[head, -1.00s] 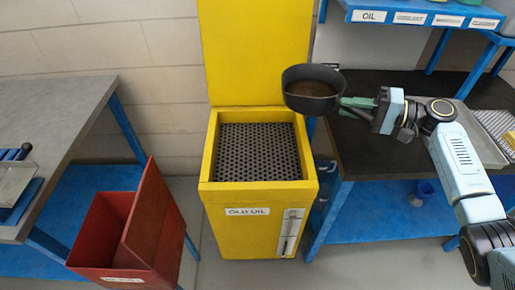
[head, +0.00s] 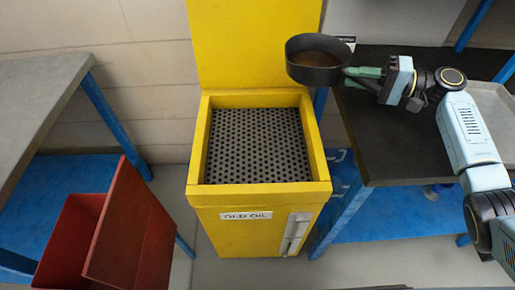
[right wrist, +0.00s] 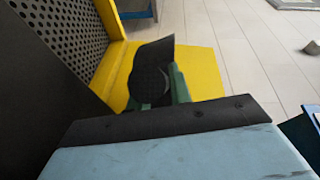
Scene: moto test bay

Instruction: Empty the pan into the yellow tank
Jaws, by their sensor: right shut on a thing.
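The yellow tank (head: 318,208), labelled OLD OIL, stands in the middle of the head view. Its lid (head: 250,40) is raised at the back, and a dark perforated grate (head: 255,145) lies inside the rim. My right gripper (head: 362,74) is shut on the handle of the dark round pan (head: 315,74). The pan looks about level, with brown liquid (head: 316,58) in it. It shows by the tank's back right corner, higher than the grate. In the right wrist view, the green fingers (right wrist: 160,88) are around a dark piece. My left gripper is out of view.
A dark-topped bench (head: 400,150) with blue legs stands right of the tank, under my right arm. A red open bin (head: 135,235) stands at the lower left, before a grey-topped bench (head: 35,95). Bare floor shows between bin and tank.

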